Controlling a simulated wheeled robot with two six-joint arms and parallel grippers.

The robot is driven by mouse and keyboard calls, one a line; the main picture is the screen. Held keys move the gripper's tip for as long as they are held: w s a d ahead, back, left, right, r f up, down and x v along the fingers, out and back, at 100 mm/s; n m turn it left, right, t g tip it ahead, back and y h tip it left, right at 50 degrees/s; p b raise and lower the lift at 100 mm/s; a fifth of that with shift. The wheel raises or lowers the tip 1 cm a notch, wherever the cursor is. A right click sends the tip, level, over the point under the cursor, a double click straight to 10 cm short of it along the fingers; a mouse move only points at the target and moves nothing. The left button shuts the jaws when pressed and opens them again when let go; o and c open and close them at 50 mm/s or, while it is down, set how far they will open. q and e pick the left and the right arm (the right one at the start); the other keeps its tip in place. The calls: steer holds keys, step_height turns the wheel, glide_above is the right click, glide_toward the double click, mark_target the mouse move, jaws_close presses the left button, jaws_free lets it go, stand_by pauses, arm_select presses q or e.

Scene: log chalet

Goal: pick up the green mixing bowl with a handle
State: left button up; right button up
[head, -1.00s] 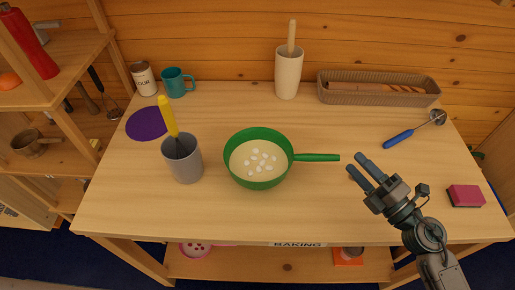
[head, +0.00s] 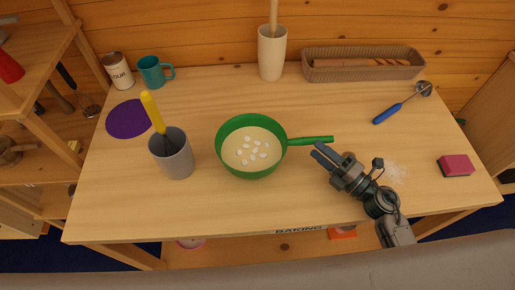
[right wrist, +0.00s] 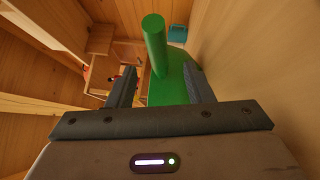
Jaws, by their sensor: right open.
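The green mixing bowl (head: 222,160) stands upright near the middle of the table, with cream-coloured contents and several white pieces in it. Its straight green handle (head: 312,140) points right. My right gripper (head: 322,152) is just below the handle's outer end in the head view and is open. In the right wrist view, the handle (right wrist: 155,45) points toward the camera between the two open fingers (right wrist: 165,90), with the bowl's green side (right wrist: 172,88) behind it. The handle does not appear gripped. My left gripper is not in view.
A grey cup (head: 172,158) with a yellow-handled whisk stands left of the bowl. A pink sponge (head: 455,165) and a blue-handled tool (head: 388,114) lie to the right. A tall beige crock (head: 272,55) and a woven basket (head: 362,65) stand at the back.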

mark_target(306, 140)
steer(key=p+x, duration=0.2)
steer(key=x, duration=0.3)
steer(key=shift+r, duration=0.15)
steer(key=shift+w+a, duration=0.2)
steer(key=shift+w, duration=0.05)
steer(key=shift+d, duration=0.1)
steer(key=c, duration=0.8)
jaws_close()
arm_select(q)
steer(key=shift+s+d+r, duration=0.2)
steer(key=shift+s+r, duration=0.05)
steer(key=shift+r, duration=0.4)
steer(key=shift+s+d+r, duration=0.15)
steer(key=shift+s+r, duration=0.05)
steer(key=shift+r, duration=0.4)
